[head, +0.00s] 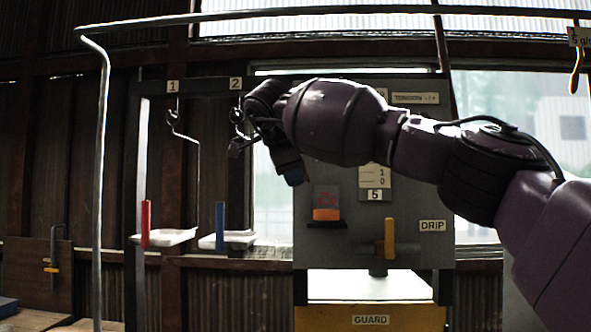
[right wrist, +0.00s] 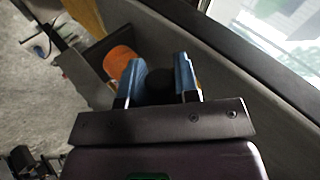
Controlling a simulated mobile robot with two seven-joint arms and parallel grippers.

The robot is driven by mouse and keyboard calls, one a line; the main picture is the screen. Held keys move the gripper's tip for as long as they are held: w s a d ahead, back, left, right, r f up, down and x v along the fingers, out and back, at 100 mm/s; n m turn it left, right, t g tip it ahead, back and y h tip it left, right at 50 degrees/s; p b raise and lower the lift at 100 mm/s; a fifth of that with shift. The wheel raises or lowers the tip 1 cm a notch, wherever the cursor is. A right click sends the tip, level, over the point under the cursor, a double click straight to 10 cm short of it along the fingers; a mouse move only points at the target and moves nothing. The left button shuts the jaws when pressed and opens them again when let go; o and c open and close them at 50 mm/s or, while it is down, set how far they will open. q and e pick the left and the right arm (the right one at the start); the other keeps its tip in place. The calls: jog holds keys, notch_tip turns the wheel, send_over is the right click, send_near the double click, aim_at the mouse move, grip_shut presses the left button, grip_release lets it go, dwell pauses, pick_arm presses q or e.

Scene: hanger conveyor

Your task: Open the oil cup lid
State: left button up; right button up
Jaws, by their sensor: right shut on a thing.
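My right gripper (head: 292,177) reaches in from the right with its fingers pointing down, at the left edge of the grey panel. In the right wrist view its two blue fingers (right wrist: 160,80) are shut on a dark rounded thing (right wrist: 161,84). This may be the oil cup lid or its knob, but I cannot tell for sure. In the head view the held thing and any cup under it are hidden by my wrist and fingers. My left gripper is not in view.
The grey panel carries an orange block (head: 326,214) on a small black ledge, a yellow handle (head: 390,238) and a DRIP label (head: 432,226). Left of it are hooks (head: 175,117) and white trays (head: 164,237) with red and blue handles. A metal rail (head: 101,200) stands further left.

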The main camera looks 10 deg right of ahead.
jog(key=shift+a+f+h, duration=0.1)
jog(key=shift+h, duration=0.3)
jog(key=o, duration=0.9)
jog(key=b+v, duration=0.1)
jog(key=v, duration=0.9)
jog(key=shift+s+a+r, duration=0.15)
jog(key=shift+s+r, duration=0.1)
jog(key=shift+r, duration=0.05)
